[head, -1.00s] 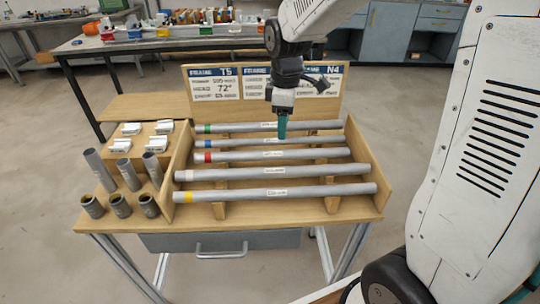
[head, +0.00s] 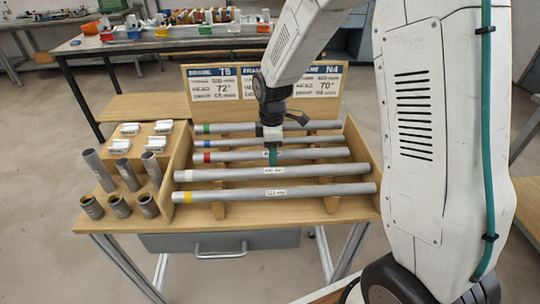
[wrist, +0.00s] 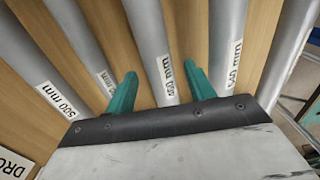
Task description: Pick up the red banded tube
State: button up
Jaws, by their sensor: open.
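The red banded tube (head: 232,156) is grey with a red band at its left end. It lies in the middle of the wooden rack, third of the row of tubes. My gripper (head: 272,159) points down at this tube near its middle. In the wrist view my gripper (wrist: 160,72) has its two teal fingers apart, one on each side of the middle grey tube (wrist: 150,35), which bears a white label. The red band is out of the wrist view. I cannot tell whether the fingers touch the tube.
The blue banded tube (head: 235,142) and green banded tube (head: 235,127) lie behind; the white banded tube (head: 230,174) and yellow banded tube (head: 235,194) lie in front. Gaps are narrow. Short upright pipes (head: 128,175) stand left. A sign board (head: 300,100) rises behind.

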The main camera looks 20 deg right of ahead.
grip_shut()
jog(key=shift+r, duration=0.1)
